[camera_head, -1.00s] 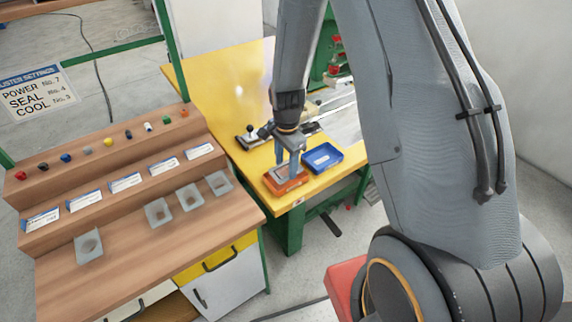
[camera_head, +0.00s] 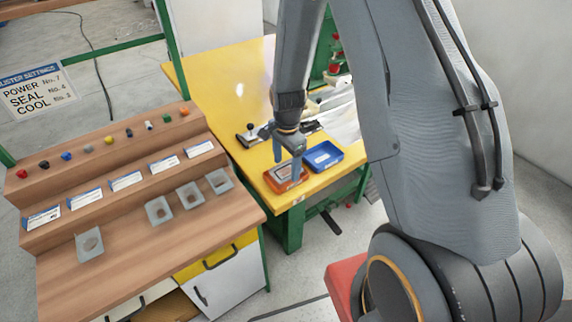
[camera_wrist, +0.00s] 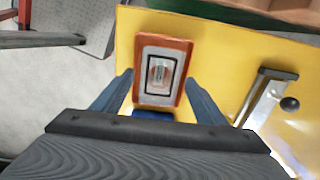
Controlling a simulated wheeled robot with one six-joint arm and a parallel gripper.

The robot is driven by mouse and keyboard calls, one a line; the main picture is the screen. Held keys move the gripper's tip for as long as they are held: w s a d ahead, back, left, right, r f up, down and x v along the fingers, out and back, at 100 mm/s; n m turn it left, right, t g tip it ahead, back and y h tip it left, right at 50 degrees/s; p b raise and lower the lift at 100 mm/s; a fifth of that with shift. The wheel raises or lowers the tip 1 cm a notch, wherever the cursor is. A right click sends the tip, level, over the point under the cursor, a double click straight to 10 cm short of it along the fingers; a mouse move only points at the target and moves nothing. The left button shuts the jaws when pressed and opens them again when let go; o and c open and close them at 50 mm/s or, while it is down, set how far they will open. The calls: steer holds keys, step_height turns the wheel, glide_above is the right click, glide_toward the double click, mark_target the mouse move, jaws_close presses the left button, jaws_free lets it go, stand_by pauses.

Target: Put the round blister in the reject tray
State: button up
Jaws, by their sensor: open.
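My gripper (camera_head: 288,172) is open above the orange tray (camera_head: 275,186) on the yellow table's near corner. In the wrist view the open fingers (camera_wrist: 159,80) stand either side of the orange tray (camera_wrist: 142,43), with nothing clearly held between them. Inside it shows a pale panel with a dark rectangular outline and a small light patch; I cannot tell whether this is a blister. A blue tray (camera_head: 338,154) stands just right of the orange one. Several clear blisters (camera_head: 90,244) lie on the wooden bench at left; their exact shapes are hard to tell. No tray is readably marked reject.
The wooden bench (camera_head: 150,260) has steps with white-blue cards and small coloured pieces. A dark-and-metal fixture (camera_head: 250,138) lies behind the trays, also in the wrist view (camera_wrist: 265,95). The yellow table (camera_head: 215,85) is clear at the far left.

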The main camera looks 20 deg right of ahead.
step_height(320, 180, up, 12)
steer(key=b, duration=0.3)
steer(key=s+r+n, duration=0.2)
steer(key=s+n, duration=0.5)
steer(key=s, duration=0.1)
steer(key=s+r+n+t, duration=0.1)
steer(key=s+r+n, duration=0.1)
steer(key=s+n, duration=0.5)
steer(key=shift+s+a+r, duration=0.15)
steer(key=shift+s+r, duration=0.1)
steer(key=shift+s, duration=0.9)
